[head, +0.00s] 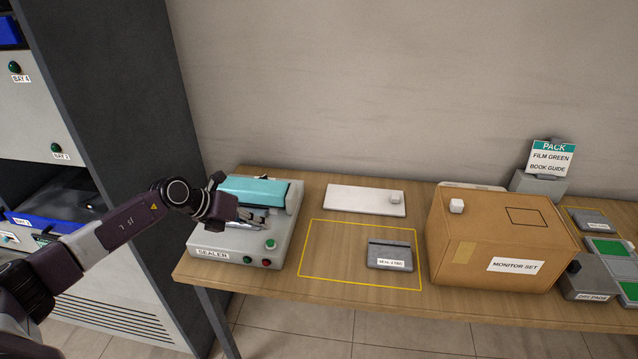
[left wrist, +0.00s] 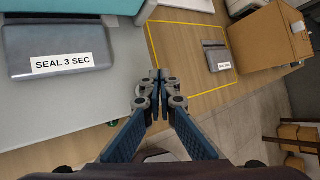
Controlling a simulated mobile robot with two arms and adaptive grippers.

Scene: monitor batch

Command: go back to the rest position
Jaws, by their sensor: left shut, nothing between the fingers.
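My left gripper (head: 255,217) is shut and empty in the head view, held over the front of the grey sealer (head: 216,240) with its teal top (head: 254,190). In the left wrist view the closed fingertips of my left gripper (left wrist: 158,78) meet above the table, near the yellow outline. My right gripper is in neither view.
A yellow-outlined area (head: 330,262) on the wooden table holds a grey pouch-like item (head: 388,249). A white panel (head: 362,200) lies behind it. A cardboard box labelled "MONITOR SET" (head: 470,252) stands to the right.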

